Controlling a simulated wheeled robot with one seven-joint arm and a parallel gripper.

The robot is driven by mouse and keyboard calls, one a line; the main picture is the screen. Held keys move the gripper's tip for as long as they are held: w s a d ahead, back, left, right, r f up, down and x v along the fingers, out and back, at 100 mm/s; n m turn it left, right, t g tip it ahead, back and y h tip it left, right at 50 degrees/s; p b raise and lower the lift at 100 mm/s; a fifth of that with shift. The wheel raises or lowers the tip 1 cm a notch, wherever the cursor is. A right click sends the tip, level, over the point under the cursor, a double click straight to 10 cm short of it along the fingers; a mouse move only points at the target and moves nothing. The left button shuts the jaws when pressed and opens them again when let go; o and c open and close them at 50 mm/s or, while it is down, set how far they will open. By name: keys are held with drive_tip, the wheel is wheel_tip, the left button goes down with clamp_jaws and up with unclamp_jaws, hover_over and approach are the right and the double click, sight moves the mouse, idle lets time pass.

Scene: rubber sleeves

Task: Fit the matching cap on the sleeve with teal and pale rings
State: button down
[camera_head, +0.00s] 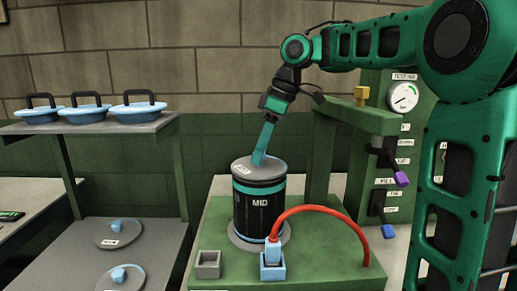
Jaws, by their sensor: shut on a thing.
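The sleeve (260,210) stands upright on a round grey base on the green bench. It is black, marked MID, with teal rings near its top and bottom; a pale ring is hard to make out. A grey round cap (274,168) with a small white label lies over the sleeve's top. I cannot tell whether it is fully seated. My gripper (259,158) reaches down from the upper right and is shut on the cap near its middle. The cap's knob is hidden by the fingers.
Two grey caps with light blue knobs (118,232) (120,278) lie on the lower left shelf. Several blue lidded pans (85,113) stand on the upper shelf. A red hose (335,215) arches in front of the sleeve; a gauge panel (403,97) stands at right.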

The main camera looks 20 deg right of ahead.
drive_tip(key=c, duration=1.3)
unclamp_jaws()
drive_tip(key=shift+c, duration=0.2)
